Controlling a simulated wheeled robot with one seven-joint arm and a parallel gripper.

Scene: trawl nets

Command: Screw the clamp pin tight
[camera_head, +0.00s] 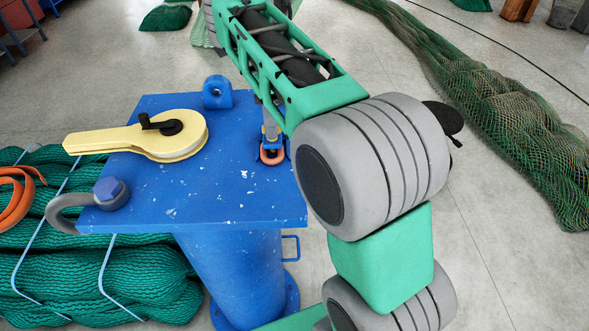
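A pale yellow clamp-like piece (110,138) lies on the blue top plate (230,185), with a rounded grey-sided end and a long arm reaching past the plate's left edge. A black pin with a crank-like handle (162,124) stands in its round end; this looks like the clamp pin. I cannot tell how far it is screwed in. My green and grey arm crosses the right side and runs out at the top. My gripper is not visible; nothing of mine is seen touching the pin.
A grey shackle with a blue bolt (110,192) hangs at the plate's front left corner. Green nets (110,280) lie left; another net (500,110) lies right.

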